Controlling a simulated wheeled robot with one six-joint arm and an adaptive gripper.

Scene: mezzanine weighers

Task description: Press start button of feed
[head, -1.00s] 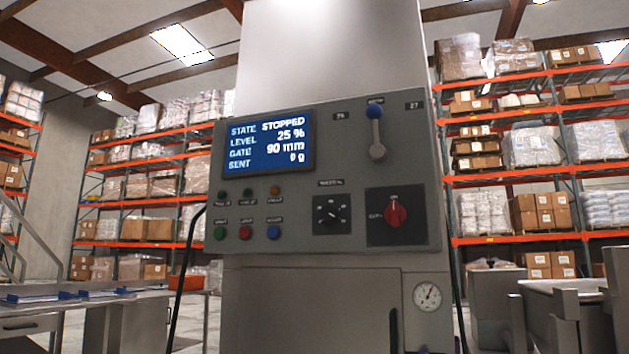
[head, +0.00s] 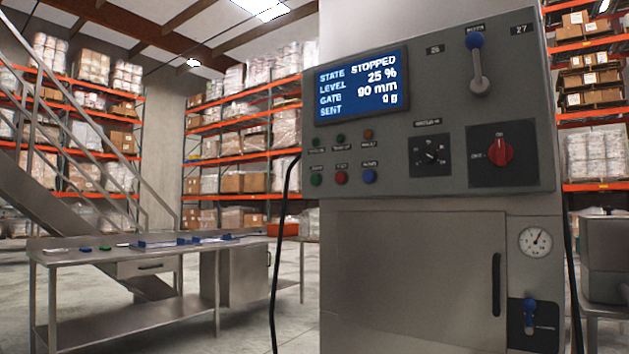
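The grey control panel (head: 390,160) of the feed machine fills the right half of the head view. Its blue screen (head: 362,87) reads STATE STOPPED, LEVEL 25 %, GATE 90 mm, SENT 0 g. Below the screen is a lower row of a green button (head: 316,180), a red button (head: 341,178) and a blue button (head: 369,176). Their labels are too blurred to read surely. Small dark green, dark green and orange lamps sit above them. My gripper is not in view.
The panel also has a black knob (head: 431,156), a red rotary switch (head: 499,152) and a blue-tipped lever (head: 476,60). A cabinet door (head: 420,270), gauge (head: 535,241) and blue valve (head: 529,312) are below. A steel table (head: 150,262) and stairs stand left. A black cable hangs beside the machine.

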